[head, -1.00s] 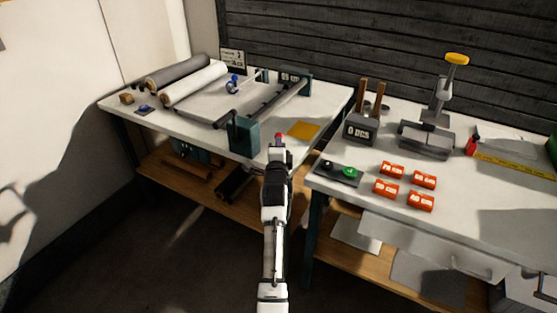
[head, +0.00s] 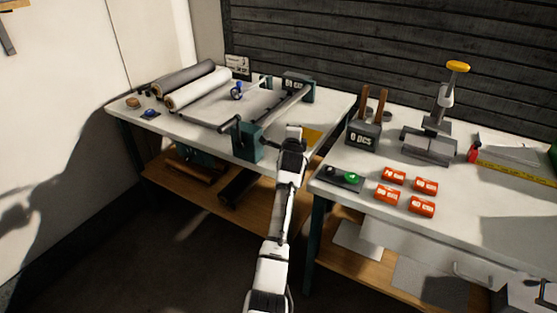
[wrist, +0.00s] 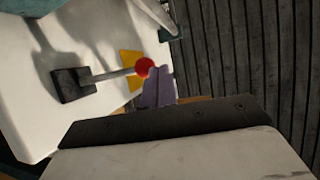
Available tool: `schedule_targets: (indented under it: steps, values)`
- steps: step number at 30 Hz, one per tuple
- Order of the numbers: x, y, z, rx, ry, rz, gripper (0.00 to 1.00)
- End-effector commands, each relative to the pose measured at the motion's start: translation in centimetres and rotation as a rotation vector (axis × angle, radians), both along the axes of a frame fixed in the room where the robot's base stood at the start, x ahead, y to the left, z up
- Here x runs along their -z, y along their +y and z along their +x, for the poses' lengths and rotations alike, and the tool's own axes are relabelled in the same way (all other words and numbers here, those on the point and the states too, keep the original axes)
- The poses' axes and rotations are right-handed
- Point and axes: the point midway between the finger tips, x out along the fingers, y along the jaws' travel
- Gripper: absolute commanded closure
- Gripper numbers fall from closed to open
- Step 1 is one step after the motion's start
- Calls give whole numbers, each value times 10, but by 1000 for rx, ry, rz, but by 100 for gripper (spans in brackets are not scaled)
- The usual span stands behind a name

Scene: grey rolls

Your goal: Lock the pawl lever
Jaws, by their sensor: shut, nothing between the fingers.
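The lever, with a red ball knob (wrist: 144,66) on a grey rod, rises from a dark square base (wrist: 73,86) in the wrist view. I take it to be the pawl lever. In the head view it is not visible, probably hidden behind my arm. My gripper (head: 291,134) is at the front edge of the left table, right of the near teal post (head: 247,143). In the wrist view its purple fingers (wrist: 158,90) are together and empty, just beside the red knob; I cannot tell whether they touch it.
A yellow patch (head: 314,139) lies behind my gripper on the left table. Grey (head: 183,77) and white (head: 196,87) rolls lie further left. A gap separates the tables.

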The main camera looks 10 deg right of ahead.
Motion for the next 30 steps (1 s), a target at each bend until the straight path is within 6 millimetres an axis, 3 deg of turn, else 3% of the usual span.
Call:
schedule_targets:
  steps: [23, 30]
  values:
    - [-1, -5, 5, 1, -3, -1, 100]
    - [-11, -9, 3, 1, -2, -1, 100]
